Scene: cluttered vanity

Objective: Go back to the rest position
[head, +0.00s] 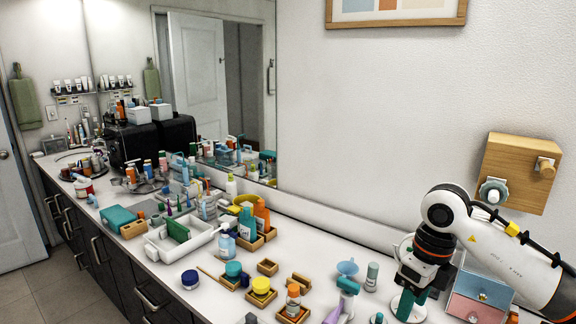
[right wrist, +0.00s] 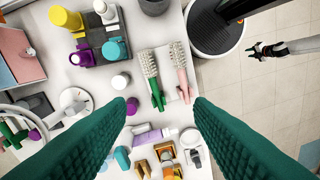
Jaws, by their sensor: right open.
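My right gripper shows at the right of the head view (head: 408,300), with green fingers over the counter's front right. In the right wrist view its two green fingers (right wrist: 160,103) are spread wide apart, with nothing held between them. My left gripper (right wrist: 262,50) is small and dark at the upper right of the right wrist view, out over the tiled floor. Its jaws are too small to read, and I do not make it out in the head view.
The counter (head: 232,301) is crowded with bottles, jars and trays. Below my right gripper lie a green-handled brush (right wrist: 151,78) and a pink-handled brush (right wrist: 182,74). A pink and blue drawer box (head: 478,298) stands beside my right arm. A wooden wall fixture (head: 520,175) hangs above it.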

